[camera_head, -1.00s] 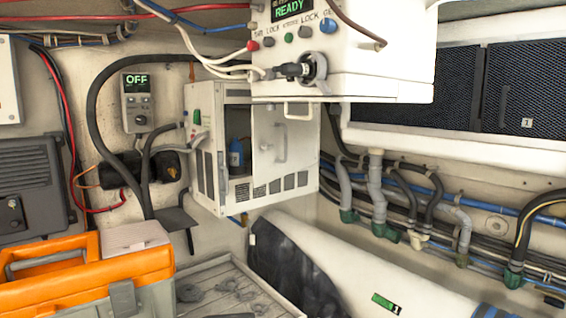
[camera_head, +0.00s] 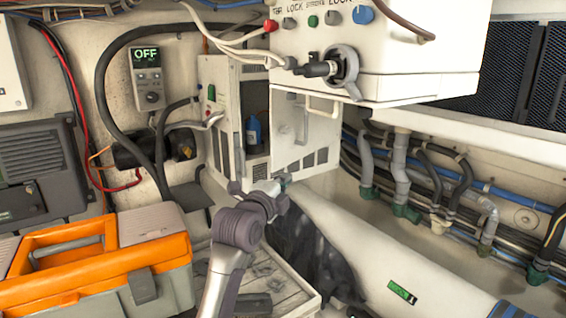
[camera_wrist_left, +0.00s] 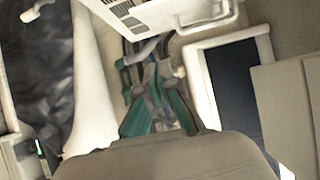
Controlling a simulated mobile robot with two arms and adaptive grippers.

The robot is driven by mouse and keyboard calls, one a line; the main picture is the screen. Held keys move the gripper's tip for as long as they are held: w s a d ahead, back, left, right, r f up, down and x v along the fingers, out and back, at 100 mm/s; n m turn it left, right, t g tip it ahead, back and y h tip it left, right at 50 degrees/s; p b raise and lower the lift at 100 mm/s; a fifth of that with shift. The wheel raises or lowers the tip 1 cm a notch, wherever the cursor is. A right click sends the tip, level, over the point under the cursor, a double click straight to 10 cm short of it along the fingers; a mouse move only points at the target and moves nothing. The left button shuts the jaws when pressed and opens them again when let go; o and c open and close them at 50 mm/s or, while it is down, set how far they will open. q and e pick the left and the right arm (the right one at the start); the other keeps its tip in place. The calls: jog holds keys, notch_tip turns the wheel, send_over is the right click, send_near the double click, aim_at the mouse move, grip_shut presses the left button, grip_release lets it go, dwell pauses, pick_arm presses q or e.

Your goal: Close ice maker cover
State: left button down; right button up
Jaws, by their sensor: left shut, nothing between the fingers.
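The ice maker looks to be the white vented cabinet (camera_head: 214,145) on the wall. Its white cover (camera_head: 318,135) stands open to the right, with a handle on its face. A blue bottle (camera_head: 254,132) shows inside the opening. My left gripper (camera_head: 284,181) is shut and empty, at the lower edge of the cabinet and cover in the head view; contact cannot be told. In the left wrist view the fingers (camera_wrist_left: 158,97) are together, and a white slotted panel (camera_wrist_left: 135,14) with a handle lies beyond them. My right gripper is not in view.
A white control box (camera_head: 400,60) with a black plug overhangs the cover at upper right. An orange and grey toolbox (camera_head: 100,265) stands at lower left. Pipes and hoses (camera_head: 430,175) run along the right wall. A white cylinder (camera_head: 370,250) lies below.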

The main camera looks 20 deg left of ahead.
aim_at(283, 167)
pick_arm(q)
jog(key=w+a+p, duration=0.1)
jog(key=w, duration=0.1)
jog(key=w+a+p, duration=0.1)
jog(key=w+p, duration=0.1)
jog(key=w, duration=0.1)
jog(key=w+a+p, duration=0.1)
jog(key=w+p, duration=0.1)
jog(key=w, duration=0.1)
jog(key=shift+w+a, duration=0.1)
jog(key=shift+w, duration=0.05)
jog(key=shift+f, duration=0.1)
